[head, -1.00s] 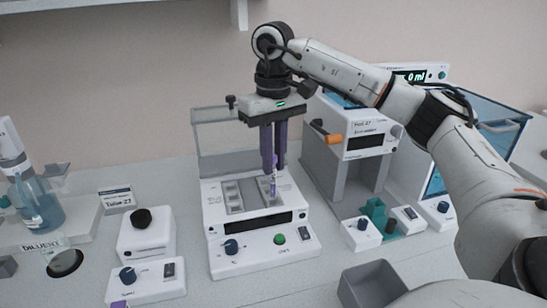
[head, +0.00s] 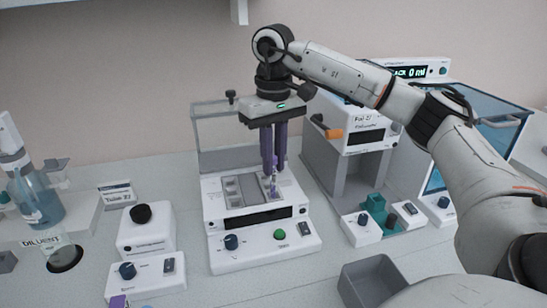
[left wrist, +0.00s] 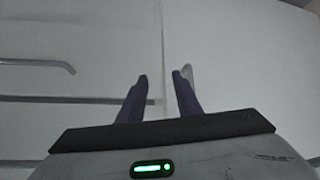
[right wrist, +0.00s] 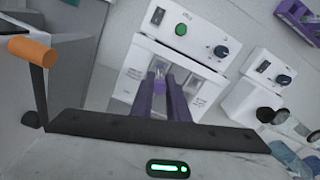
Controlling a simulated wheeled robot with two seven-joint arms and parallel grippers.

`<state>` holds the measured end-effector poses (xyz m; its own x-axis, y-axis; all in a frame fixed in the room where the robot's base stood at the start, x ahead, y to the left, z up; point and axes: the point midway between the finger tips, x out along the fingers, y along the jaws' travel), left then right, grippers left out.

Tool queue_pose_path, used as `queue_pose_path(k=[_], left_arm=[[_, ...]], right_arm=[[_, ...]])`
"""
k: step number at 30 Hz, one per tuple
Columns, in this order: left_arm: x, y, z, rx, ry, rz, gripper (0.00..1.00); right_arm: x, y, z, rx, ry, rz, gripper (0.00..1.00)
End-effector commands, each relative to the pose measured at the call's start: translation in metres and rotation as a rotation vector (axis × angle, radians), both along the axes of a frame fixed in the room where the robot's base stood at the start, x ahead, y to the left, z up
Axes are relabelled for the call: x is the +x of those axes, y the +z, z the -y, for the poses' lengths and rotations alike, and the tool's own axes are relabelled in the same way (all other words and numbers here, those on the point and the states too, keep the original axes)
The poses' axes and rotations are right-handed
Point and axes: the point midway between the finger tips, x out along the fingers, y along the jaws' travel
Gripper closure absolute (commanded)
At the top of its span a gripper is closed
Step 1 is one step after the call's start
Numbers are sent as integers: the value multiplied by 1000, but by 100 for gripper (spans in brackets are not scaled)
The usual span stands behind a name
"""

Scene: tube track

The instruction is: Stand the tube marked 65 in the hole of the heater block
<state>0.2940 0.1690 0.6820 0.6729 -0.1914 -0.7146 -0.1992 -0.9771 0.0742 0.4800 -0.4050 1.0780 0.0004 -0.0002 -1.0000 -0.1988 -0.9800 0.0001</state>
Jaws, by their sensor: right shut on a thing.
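The heater block (head: 215,212) is a white unit with grey wells, a dark display, a blue knob and a green button. Its clear lid (head: 222,140) stands up behind it. My right gripper (head: 274,170) points down over the right end of the wells, shut on a small clear tube with purple (head: 274,188). The tube is upright; its lower end is at the block's top, and I cannot tell whether it is inside a hole. Its marking is unreadable. In the right wrist view the tube (right wrist: 159,87) shows between the fingers. My left gripper (left wrist: 161,80) is open and empty in the left wrist view.
A machine with an orange handle (head: 333,134) stands behind right. A teal rack (head: 376,209) and a grey bin (head: 372,284) are at the right. Small control boxes (head: 146,228), a sign (head: 117,194) and a blue bottle (head: 40,208) stand at the left.

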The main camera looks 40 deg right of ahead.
Motion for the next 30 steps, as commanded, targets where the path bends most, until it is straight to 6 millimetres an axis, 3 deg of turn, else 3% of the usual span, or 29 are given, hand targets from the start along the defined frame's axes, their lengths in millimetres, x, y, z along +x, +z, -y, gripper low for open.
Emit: queue_pose_path(k=[30], left_arm=[[1,-4,0,-1,0,3,69]], right_arm=[[0,-13,0,-1,-1,0,98]])
